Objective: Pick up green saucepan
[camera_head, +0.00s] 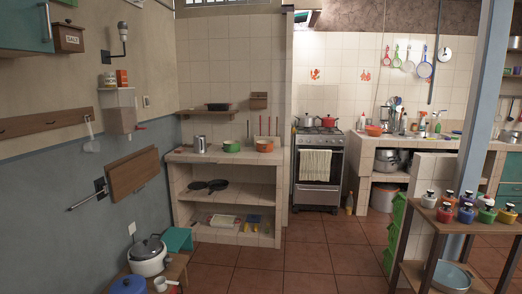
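The green saucepan (232,147) is small in the picture. It stands on the tiled counter (211,158) in the middle left of the head view, against the back wall. An orange pot (265,146) stands a little to its right, and a silver pot (200,145) stands to its left. My gripper is not in view.
Dark pans (210,187) lie on the shelf below. A stove (317,171) stands right of the counter. A low table (172,271) with a white cooker (148,258) is at the bottom left. The tiled floor (305,258) before the counter is clear.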

